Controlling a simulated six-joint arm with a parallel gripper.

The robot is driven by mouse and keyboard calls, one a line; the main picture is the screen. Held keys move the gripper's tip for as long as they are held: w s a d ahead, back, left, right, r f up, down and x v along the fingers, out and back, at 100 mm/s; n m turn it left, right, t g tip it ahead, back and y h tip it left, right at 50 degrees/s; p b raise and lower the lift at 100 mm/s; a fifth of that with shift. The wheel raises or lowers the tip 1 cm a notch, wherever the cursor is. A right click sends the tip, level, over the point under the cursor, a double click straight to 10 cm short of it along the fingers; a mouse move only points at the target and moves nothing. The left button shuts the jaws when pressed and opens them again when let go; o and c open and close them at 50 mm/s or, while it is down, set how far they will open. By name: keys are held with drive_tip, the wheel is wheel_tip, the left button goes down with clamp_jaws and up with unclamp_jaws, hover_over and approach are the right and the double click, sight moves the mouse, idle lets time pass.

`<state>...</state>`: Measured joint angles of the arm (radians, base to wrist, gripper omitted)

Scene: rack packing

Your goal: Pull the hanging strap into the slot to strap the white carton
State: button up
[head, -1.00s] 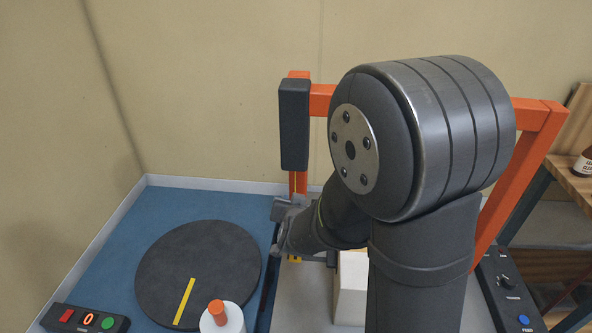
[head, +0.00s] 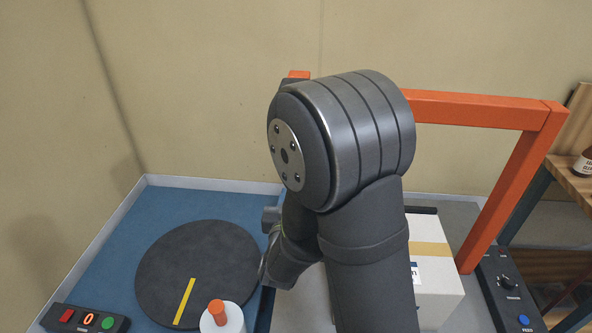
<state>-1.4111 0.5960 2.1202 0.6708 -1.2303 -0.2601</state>
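The white carton (head: 441,292) stands on the grey surface right of my arm. A tan band (head: 433,249) runs across its top and a printed label is partly visible; my arm hides its left part. My wrist is low in front of the orange frame, near the edge of the blue surface. My gripper's fingers are hidden behind my own links, so I cannot see what is between them. I cannot make out the hanging strap or the slot; my arm covers that area.
The orange frame (head: 480,108) arches over the carton. A dark turntable (head: 195,270) with a yellow stripe lies on the left. An orange-capped white object (head: 228,320) stands at its front edge. Button panels (head: 87,320) (head: 512,290) sit front left and right. A bottle (head: 585,165) stands on a shelf.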

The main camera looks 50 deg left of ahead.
drive_tip(key=x, duration=1.1)
drive_tip(key=shift+w+a, duration=0.2)
drive_tip(key=shift+w, duration=0.05)
drive_tip(key=shift+c, duration=0.5)
clamp_jaws()
drive_tip(key=shift+f, duration=0.1)
idle(0.3)
